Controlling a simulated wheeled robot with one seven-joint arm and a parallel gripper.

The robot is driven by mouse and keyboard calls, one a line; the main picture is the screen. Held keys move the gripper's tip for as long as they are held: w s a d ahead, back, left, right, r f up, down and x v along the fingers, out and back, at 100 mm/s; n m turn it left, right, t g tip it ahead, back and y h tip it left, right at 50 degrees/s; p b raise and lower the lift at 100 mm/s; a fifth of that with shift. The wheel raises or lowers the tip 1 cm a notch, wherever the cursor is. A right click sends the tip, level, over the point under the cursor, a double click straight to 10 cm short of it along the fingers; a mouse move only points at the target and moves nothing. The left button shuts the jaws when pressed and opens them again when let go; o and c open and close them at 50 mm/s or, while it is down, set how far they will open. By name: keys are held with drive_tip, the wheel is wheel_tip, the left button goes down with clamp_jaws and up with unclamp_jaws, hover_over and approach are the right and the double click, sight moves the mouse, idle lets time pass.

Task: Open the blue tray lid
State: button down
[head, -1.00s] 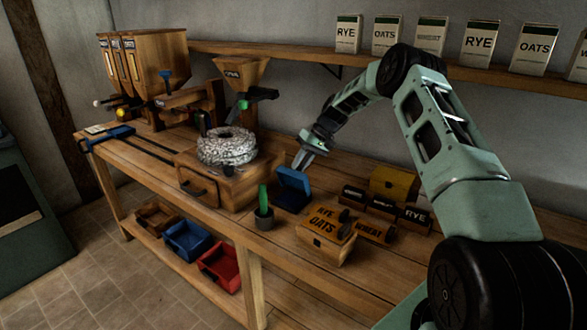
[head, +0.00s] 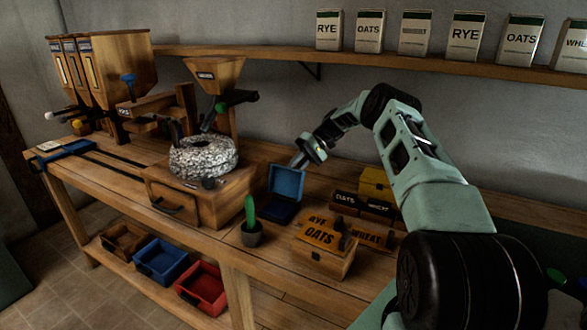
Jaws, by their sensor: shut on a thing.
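The small blue tray (head: 282,212) sits on the bench to the right of the millstone. Its blue lid (head: 287,182) stands raised, about upright, at the tray's back edge. The lid's inner face shows. My gripper (head: 297,162) is at the lid's top edge and is shut on it. The fingertips are small and partly hidden by the lid.
The stone mill (head: 203,157) is left. Packets line the shelf (head: 400,58) above.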

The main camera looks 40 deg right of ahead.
drive_tip(key=shift+s+d+f, duration=0.1)
drive_tip(key=shift+s+f, duration=0.2)
drive_tip(key=shift+f, duration=0.25)
drive_tip(key=shift+s+f, duration=0.25)
drive_tip(key=shift+f, duration=0.25)
drive_tip(key=c, duration=1.3)
unclamp_jaws()
drive_tip(key=shift+w+r+b+v, duration=0.15)
drive_tip(key=shift+b+v, duration=0.15)
drive_tip(key=shift+v, duration=1)
drive_tip(key=shift+w+r+b+v, duration=0.1)
drive_tip(key=shift+b+v, duration=0.25)
drive_tip(key=shift+v, duration=1)
drive_tip(key=shift+w+r+b+v, duration=0.15)
drive_tip(key=shift+b+v, duration=0.15)
drive_tip(key=shift+v, duration=1)
drive_tip(key=shift+f, duration=0.1)
